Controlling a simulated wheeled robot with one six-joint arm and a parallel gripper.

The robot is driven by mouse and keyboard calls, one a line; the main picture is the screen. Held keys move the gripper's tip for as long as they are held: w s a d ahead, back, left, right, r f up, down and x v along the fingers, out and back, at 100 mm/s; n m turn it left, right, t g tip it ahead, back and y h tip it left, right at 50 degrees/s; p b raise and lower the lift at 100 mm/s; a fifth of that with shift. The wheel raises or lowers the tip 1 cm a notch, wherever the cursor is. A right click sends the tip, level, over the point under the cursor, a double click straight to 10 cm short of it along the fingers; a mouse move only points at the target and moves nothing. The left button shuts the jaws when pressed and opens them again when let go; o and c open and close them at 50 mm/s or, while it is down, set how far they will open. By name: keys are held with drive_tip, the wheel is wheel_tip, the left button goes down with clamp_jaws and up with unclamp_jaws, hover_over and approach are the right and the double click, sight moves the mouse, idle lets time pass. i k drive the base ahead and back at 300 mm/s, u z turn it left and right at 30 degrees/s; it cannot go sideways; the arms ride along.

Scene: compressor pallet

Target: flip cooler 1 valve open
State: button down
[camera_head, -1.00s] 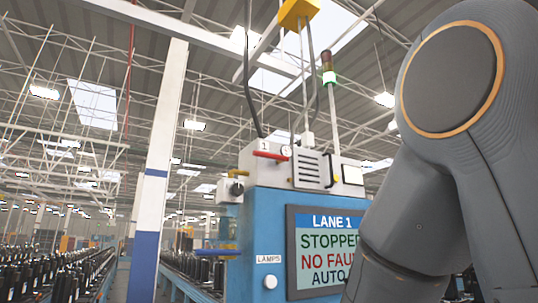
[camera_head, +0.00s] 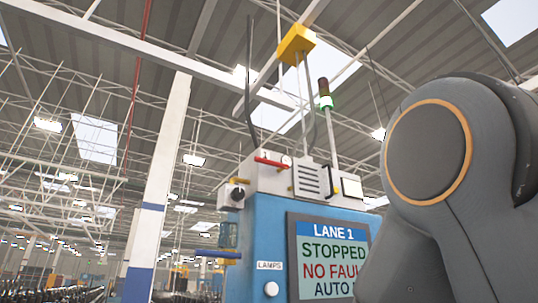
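A grey-white cooler box (camera_head: 267,180) sits on top of the blue lane 1 cabinet (camera_head: 262,225). A red lever (camera_head: 272,161) lies nearly level across the top front of the box, next to a small round gauge (camera_head: 286,160). A label above the lever seems to read 1, but it is small. The lever looks like the cooler 1 valve handle; its pipe and valve body are not clear. My grey arm (camera_head: 425,165) fills the right side of the view. My gripper is out of view.
The cabinet screen (camera_head: 332,260) reads LANE 1, STOPPED, NO FAULT. A black knob (camera_head: 237,193) and a blue bar (camera_head: 217,254) are on the cabinet's left. A signal tower (camera_head: 325,95) shows green. A white and blue column (camera_head: 150,205) stands at left.

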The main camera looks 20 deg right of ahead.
sight(281, 166)
drive_tip(key=u, duration=1.15)
drive_tip(key=k, duration=1)
drive_tip(key=z, duration=1.15)
drive_tip(key=i, duration=0.5)
drive_tip(key=z, duration=0.05)
